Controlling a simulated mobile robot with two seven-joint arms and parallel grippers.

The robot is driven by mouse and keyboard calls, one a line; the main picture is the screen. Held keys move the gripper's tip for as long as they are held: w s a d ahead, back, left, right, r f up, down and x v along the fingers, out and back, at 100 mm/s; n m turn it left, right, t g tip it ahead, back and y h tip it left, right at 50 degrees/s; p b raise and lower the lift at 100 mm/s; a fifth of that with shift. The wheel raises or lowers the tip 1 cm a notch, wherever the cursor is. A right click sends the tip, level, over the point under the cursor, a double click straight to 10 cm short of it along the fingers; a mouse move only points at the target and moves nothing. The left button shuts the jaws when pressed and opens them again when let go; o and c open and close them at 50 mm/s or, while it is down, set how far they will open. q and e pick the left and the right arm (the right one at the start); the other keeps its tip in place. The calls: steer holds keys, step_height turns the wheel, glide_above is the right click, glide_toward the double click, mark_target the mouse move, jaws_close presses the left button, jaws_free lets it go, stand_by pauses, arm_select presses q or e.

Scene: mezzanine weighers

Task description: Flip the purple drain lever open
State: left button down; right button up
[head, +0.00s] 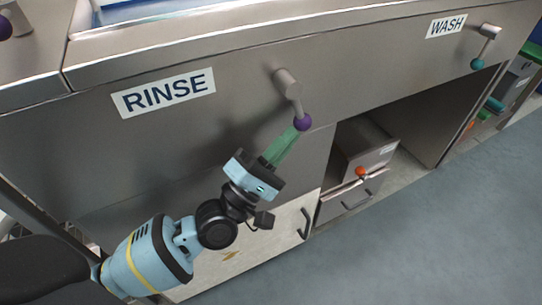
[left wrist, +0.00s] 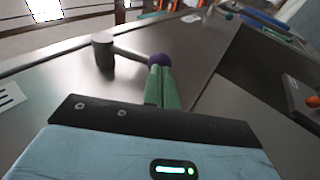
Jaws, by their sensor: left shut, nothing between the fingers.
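The purple drain lever (head: 303,122) is a short metal arm with a purple ball at its end. It hangs down from a round metal pivot (head: 286,83) on the steel front, to the right of the RINSE label. My left gripper (head: 290,138) is shut, its green fingers empty, with the tips right at the purple ball. In the left wrist view the purple ball (left wrist: 159,59) shows just beyond the fingertips (left wrist: 162,75), partly hidden by them. I cannot tell whether they touch. My right gripper is in neither view.
A similar lever with a teal ball (head: 477,64) hangs by the WASH label (head: 446,26) at right. Below is an open bay with a grey box (head: 366,150) and an orange knob (head: 361,171). A cabinet door with a dark handle (head: 304,222) is under my left gripper. The floor at right is clear.

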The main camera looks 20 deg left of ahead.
arm_select(q)
steer(key=w+d+n+t+b, duration=0.1)
steer(key=b, duration=0.2)
steer(key=w+d+t+b, duration=0.1)
steer(key=w+t+b, duration=0.1)
steer(key=shift+d+r+n+b, duration=0.1)
steer(key=shift+d+n+b, duration=0.05)
steer(key=shift+n+b, duration=0.25)
steer(key=w+d+r, duration=0.1)
steer(key=w, duration=0.1)
steer(key=w+d+r+p, duration=0.1)
steer(key=d+r, duration=0.1)
steer(key=shift+w, duration=0.35)
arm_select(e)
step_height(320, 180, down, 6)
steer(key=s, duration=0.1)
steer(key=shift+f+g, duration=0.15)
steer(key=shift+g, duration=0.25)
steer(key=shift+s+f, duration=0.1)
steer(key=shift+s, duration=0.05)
